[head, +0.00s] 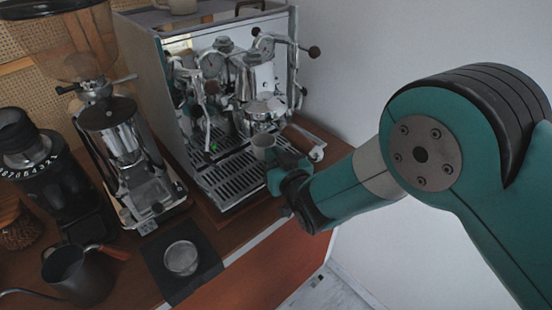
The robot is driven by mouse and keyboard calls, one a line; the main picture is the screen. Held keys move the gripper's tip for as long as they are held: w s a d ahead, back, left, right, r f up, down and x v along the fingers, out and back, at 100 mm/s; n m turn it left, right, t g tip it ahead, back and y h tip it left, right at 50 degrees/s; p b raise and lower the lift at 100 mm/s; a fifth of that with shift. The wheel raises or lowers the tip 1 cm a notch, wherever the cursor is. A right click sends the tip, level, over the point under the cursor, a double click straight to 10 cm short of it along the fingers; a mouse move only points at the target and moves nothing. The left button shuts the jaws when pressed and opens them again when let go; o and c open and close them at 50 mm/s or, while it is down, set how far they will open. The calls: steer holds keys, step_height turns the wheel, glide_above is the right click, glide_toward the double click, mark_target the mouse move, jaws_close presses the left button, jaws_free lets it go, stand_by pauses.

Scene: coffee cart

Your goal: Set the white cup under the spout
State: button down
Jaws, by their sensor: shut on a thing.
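I cannot tell whether the cup's base touches the tray grate.
Left of the machine (146,75) stand a chrome grinder (125,150) and a black grinder (50,175). A dark mat (202,258) with a metal cup (181,258) and a black kettle (78,275) are in front.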

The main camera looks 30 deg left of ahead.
steer(key=shift+s+d+f+b, duration=0.15)
steer(key=shift+d+f+b, duration=0.1)
steer(key=shift+b, duration=0.15)
stand_by(0.4)
steer(key=c, duration=1.2)
jaws_free()
steer(key=shift+o, duration=0.2)
steer(key=b+v, duration=1.7)
steer(key=shift+d, duration=0.25)
